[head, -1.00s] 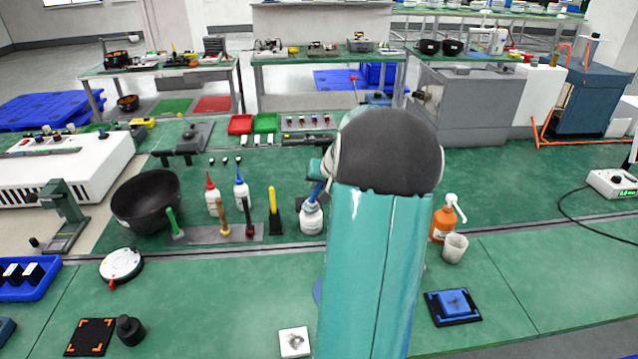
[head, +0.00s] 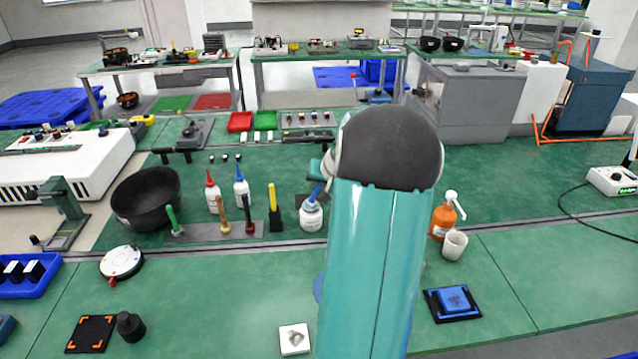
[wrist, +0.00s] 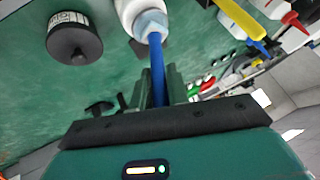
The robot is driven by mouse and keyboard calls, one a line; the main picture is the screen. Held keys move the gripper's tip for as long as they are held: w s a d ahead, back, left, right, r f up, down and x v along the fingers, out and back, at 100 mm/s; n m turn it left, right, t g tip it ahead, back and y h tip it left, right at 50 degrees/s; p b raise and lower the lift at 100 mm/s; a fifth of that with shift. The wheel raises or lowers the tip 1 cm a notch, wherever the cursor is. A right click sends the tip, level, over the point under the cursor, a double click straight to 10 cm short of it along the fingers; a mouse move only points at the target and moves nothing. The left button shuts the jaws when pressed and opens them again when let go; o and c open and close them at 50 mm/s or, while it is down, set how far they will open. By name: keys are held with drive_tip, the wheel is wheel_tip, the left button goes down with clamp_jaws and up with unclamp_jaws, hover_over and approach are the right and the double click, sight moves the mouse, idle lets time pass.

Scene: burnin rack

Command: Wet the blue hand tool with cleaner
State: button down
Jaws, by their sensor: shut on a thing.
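The blue hand tool (wrist: 157,72) is a thin blue shaft held between the dark fingers of my gripper (wrist: 158,92). Its far end meets the pale blue neck of a white bottle (wrist: 130,14); I cannot tell how deep it goes in. In the head view the blue tool (head: 316,191) stands slightly tilted at the top of the white bottle (head: 311,217), which stands upright on the green bench. My arm hides most of the gripper there. No label naming the cleaner is readable.
Left of the bottle stand a yellow-handled tool (head: 272,203), a red-capped bottle (head: 212,192), a blue-capped bottle (head: 241,188) and a black bowl (head: 147,200). An orange pump bottle (head: 443,220) and a pale cup (head: 454,245) stand to the right. The front bench has free room.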

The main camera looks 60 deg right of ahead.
idle(0.4)
drive_tip(key=shift+r, duration=3.5)
